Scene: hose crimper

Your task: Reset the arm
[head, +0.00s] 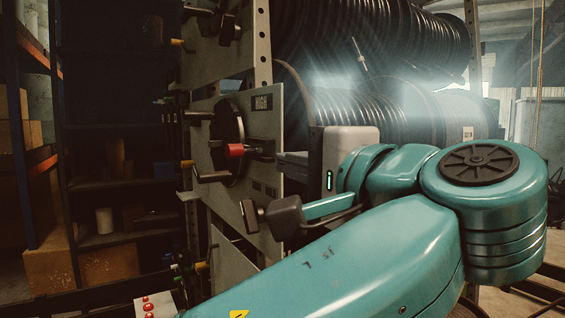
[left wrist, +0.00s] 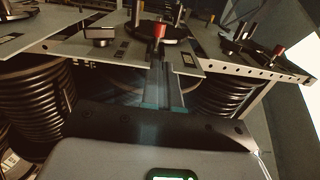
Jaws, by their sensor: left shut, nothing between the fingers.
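My left gripper (head: 281,158) is in the middle of the head view, at the end of a teal arm, with a green light on its housing. Its fingers are shut and empty, and point at the grey panel (head: 263,125) of the machine. A red-tipped handle (head: 236,150) on a dark round wheel (head: 222,128) is just left of the fingertips. In the left wrist view the shut fingers (left wrist: 157,62) point up toward the same panel, with a red knob (left wrist: 159,31) beyond them. Whether they touch the panel I cannot tell. My right gripper is not in view.
Large reels of black hose (head: 370,115) stand behind the gripper in a perforated metal rack (head: 263,45). Shelves with cardboard boxes (head: 75,268) are at the left. A control box with red buttons (head: 148,305) is at the bottom. More handles stick out of the panels.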

